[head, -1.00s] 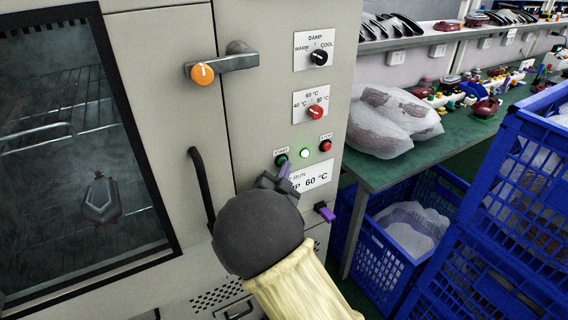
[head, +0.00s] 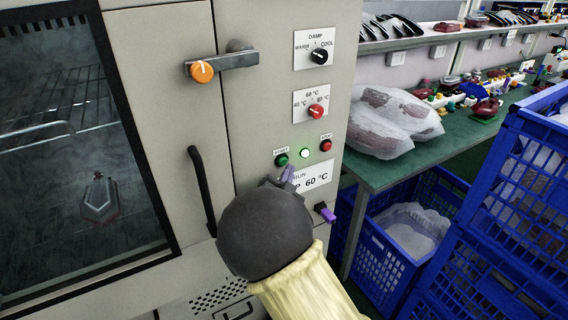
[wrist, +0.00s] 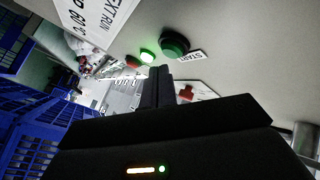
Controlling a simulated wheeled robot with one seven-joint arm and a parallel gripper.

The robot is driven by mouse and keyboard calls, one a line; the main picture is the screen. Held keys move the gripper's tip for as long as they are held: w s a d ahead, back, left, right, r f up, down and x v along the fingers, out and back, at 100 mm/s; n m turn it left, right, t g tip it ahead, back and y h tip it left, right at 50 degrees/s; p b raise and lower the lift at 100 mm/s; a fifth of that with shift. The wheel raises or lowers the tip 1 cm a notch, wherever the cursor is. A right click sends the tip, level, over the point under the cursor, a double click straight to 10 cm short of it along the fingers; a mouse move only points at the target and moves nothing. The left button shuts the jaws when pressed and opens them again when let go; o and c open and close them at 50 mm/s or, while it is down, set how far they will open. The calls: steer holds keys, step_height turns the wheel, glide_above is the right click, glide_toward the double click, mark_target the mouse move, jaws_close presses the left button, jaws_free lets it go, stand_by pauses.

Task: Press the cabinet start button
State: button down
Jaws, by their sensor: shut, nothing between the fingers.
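The green start button (head: 281,160) is on the grey cabinet front under a START label. It also shows in the wrist view (wrist: 174,44), just beyond and above the fingertips. A lit green lamp (head: 304,153) is to its right, then a red stop button (head: 326,145). My gripper (head: 287,174) is shut and empty. Its fingertips are just below the start button in the head view, with the button face uncovered. In the wrist view the closed fingers (wrist: 158,78) point at the panel; they look apart from the button.
A red temperature dial (head: 316,112) and a black damp dial (head: 319,57) are above. A black door handle (head: 202,190) is close at left. Blue crates (head: 480,250) and a green bench (head: 400,165) stand right.

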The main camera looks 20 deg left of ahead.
steer(key=shift+s+d, duration=0.1)
steer(key=s+d+b, duration=0.1)
steer(key=s+d, duration=0.2)
steer(key=shift+d+b, duration=0.3)
steer(key=shift+b, duration=0.1)
stand_by(0.5)
